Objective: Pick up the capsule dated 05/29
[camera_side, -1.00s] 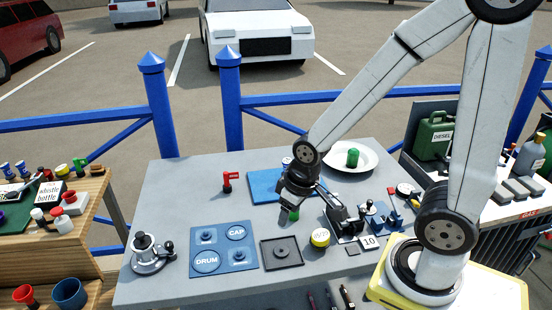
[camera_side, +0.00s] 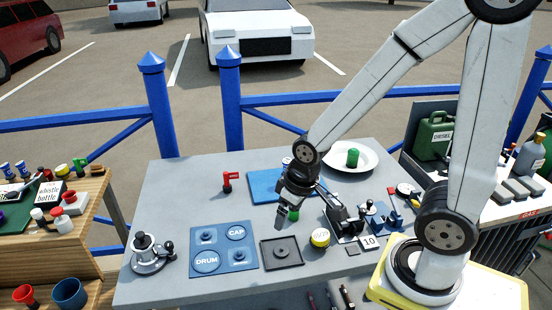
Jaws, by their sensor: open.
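No date can be read at this size, so I cannot tell which item is the capsule dated 05/29. A small green cylinder (camera_side: 294,215) stands on the grey table, partly hidden by my gripper. My gripper (camera_side: 282,220) points down right beside it, slightly to its left, open; whether they touch is unclear. Another green cylinder (camera_side: 353,159) stands on the white plate (camera_side: 369,166) at the back right.
A blue mat (camera_side: 262,188) lies behind my gripper. A blue DRUM and CAP tray (camera_side: 222,258) and a dark square tray (camera_side: 268,258) lie in front. A red piece (camera_side: 227,182) stands left. A black-and-metal fixture (camera_side: 343,218) stands close on the right.

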